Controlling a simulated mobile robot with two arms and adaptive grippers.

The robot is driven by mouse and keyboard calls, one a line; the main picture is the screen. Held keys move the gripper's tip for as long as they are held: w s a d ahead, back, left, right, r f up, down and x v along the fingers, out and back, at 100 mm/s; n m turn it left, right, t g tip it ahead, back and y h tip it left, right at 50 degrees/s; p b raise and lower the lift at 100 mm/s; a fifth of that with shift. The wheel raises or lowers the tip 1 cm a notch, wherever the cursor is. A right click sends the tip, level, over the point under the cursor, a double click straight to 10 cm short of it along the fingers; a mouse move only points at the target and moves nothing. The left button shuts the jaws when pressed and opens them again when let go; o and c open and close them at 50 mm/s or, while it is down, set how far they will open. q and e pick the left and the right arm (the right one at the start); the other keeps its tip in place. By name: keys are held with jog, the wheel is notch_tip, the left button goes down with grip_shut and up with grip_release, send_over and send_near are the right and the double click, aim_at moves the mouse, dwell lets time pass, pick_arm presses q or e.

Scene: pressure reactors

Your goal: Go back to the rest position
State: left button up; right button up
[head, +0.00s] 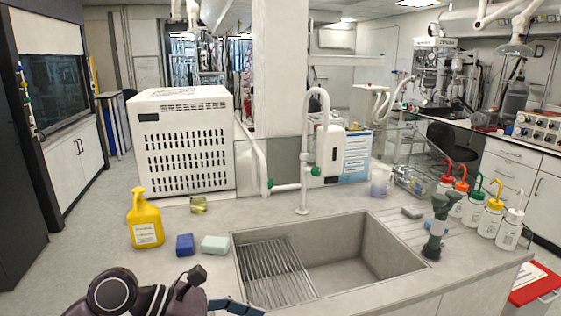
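Part of my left arm shows at the bottom left of the head view, dark and rounded, in front of the bench edge. A dark, blue-edged piece at its right end (236,306) is cut off by the bottom of the picture, so the fingertips and whatever is between them cannot be made out. My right gripper is not in view. No held object shows.
The bench has a sink (365,262) with a tap (303,190). A yellow bottle (145,225), blue sponge (185,245) and pale sponge (215,245) stand left. Wash bottles (490,218) and a grey-green tool (437,230) stand right. A white vented box (183,150) is behind.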

pick_arm(q)
jog(key=d+r+n+t+h, duration=0.45)
jog(key=r+n+h, duration=0.2)
jog(key=r, duration=0.45)
jog(key=w+a+r+n+t+y, duration=0.3)
jog(key=w+a+r+n+t, duration=0.3)
jog(key=n+t, duration=0.7)
jog(key=w+a+f+n+g+y, duration=0.1)
jog(key=a+f+n+g+y, duration=0.1)
jog(key=a+f+n+y, duration=1.65)
jog(key=s+f+n+g+h, duration=0.2)
jog(key=s+f+n+g, duration=0.5)
jog(key=s+f, duration=0.5)
jog(key=s+d+f+n+g+h, duration=0.1)
jog(key=s+d+f+n+g, duration=0.2)
jog(key=s+f+g, duration=0.7)
jog(key=s+f+t, duration=0.1)
jog(key=s+f, duration=0.2)
jog(key=f, duration=1)
jog(key=s+f+t, duration=0.1)
jog(key=s+f, duration=0.2)
jog(key=f, duration=0.9)
jog(key=s+a+f+g, duration=0.1)
jog(key=s+a+f, duration=0.1)
jog(key=s+f, duration=1.5)
jog(key=shift+s+a+f+m, duration=0.3)
jog(key=shift+s+f, duration=0.05)
jog(key=shift+f, duration=0.4)
